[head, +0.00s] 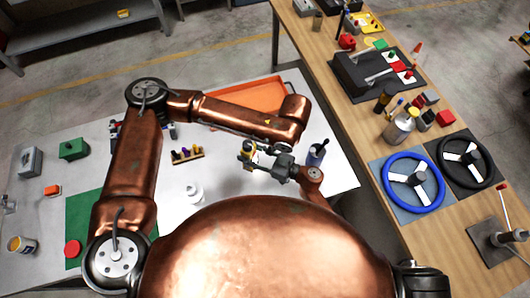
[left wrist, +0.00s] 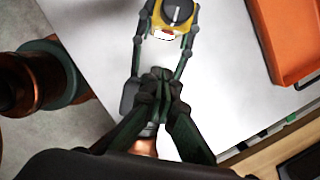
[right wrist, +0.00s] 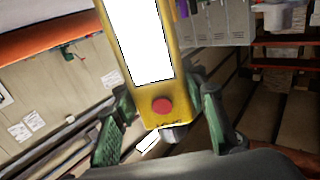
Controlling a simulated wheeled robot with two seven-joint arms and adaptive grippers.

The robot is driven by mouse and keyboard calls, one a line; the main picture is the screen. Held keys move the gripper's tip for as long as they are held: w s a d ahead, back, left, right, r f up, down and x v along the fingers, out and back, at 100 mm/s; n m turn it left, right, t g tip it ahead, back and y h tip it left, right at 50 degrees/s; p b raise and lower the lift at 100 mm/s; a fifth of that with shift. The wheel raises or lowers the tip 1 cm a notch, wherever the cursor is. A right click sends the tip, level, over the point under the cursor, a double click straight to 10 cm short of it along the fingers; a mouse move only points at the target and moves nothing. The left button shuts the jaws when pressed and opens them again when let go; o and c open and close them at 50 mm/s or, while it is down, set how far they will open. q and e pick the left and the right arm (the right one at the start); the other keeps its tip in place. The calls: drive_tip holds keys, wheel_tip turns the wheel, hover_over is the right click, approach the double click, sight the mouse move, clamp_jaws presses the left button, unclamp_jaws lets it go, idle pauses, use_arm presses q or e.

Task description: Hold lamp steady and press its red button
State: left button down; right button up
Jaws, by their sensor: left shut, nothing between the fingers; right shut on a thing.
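The lamp (right wrist: 172,86) is yellow with a long white light panel, and its red button (right wrist: 162,106) sits below the panel. My right gripper (right wrist: 163,127) is shut around the lamp's lower end, with a finger on each side. In the head view the lamp (head: 247,151) is small, held above the white table. In the left wrist view the lamp's yellow end (left wrist: 158,17) and the red button (left wrist: 168,31) show at the top. My left gripper (left wrist: 158,78) is shut and empty, apart from the button in that picture. In the head view its fingers are hard to make out.
An orange tray (head: 262,97) lies at the table's back. A battery-like row of bottles in a wooden holder (head: 187,155), a white ring-shaped item (head: 194,191) and a dark cup (head: 316,154) stand nearby. A wooden bench (head: 352,122) with a blue steering wheel (head: 414,182) is at right.

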use_arm(q)
drive_tip(key=v, duration=0.3)
drive_tip(key=shift+d+r, duration=0.15)
drive_tip(key=shift+r, duration=0.15)
use_arm(e)
drive_tip(key=shift+a, duration=0.1)
drive_tip(key=o, duration=1.5)
drive_tip(key=shift+o, duration=0.2)
drive_tip(key=v, duration=1.2)
